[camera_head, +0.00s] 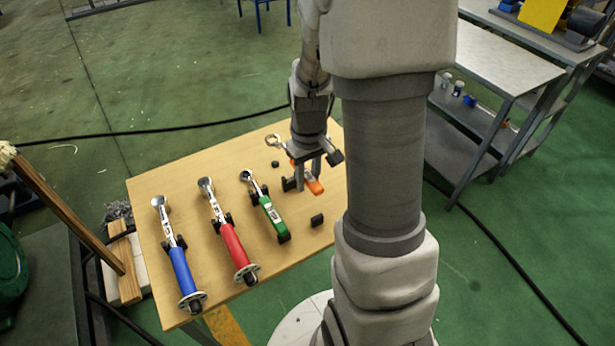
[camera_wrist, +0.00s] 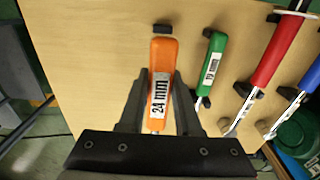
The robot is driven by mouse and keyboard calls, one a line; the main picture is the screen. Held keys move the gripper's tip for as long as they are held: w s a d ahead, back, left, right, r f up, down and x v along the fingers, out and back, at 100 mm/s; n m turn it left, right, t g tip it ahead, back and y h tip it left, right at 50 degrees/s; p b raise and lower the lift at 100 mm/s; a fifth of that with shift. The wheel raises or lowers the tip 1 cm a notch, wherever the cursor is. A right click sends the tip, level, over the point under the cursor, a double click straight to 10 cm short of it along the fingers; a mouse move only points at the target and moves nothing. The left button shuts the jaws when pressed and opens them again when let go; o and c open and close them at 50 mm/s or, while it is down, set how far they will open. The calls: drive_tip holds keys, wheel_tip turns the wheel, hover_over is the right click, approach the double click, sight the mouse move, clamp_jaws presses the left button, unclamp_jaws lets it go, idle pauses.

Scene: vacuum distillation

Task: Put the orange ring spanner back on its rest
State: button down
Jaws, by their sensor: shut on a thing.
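The orange ring spanner, marked 24 mm, has its orange handle (camera_head: 314,184) below my gripper (camera_head: 309,172) in the head view and its metal ring (camera_head: 273,140) pointing up and left. In the wrist view the orange handle (camera_wrist: 162,55) lies between the two fingers of my gripper (camera_wrist: 161,92), which is shut on it. Black rest blocks stand on the table, one near block (camera_head: 317,220) and one far block (camera_head: 275,163), with no spanner on them. A black block (camera_wrist: 161,29) shows just beyond the handle end. The gap between spanner and table is hard to judge.
Green (camera_head: 272,214), red (camera_head: 232,243) and blue (camera_head: 182,270) spanners lie on black supports to the left on the wooden table (camera_head: 150,190). The green one is nearest. A grey metal bench (camera_head: 500,60) stands at the right behind my arm.

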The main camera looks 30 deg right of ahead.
drive_tip(key=b, duration=0.5)
hover_over(308, 211)
drive_tip(key=shift+f, duration=3.1)
drive_tip(key=shift+f+b, duration=1)
drive_tip(key=shift+f, duration=0.45)
drive_tip(key=c, duration=0.5)
unclamp_jaws()
wheel_tip(308, 211, up, 18)
drive_tip(key=p, duration=0.4)
drive_tip(key=shift+s+f+p, duration=0.1)
drive_tip(key=shift+f+p, duration=0.05)
drive_tip(key=shift+p, duration=0.25)
drive_tip(key=s+a+r+t+p, duration=0.1)
drive_tip(key=s+a+r+p, duration=0.2)
drive_tip(key=r, duration=0.3)
drive_tip(key=s+a+r+t+p, duration=0.2)
drive_tip(key=s+a+r+p, duration=0.1)
drive_tip(key=r, duration=0.4)
drive_tip(key=s+a+r+t+p, duration=0.2)
drive_tip(key=s+a+r+p, duration=0.1)
drive_tip(key=s+r, duration=0.3)
drive_tip(key=shift+a+r, duration=0.2)
drive_tip(key=shift+a, duration=0.65)
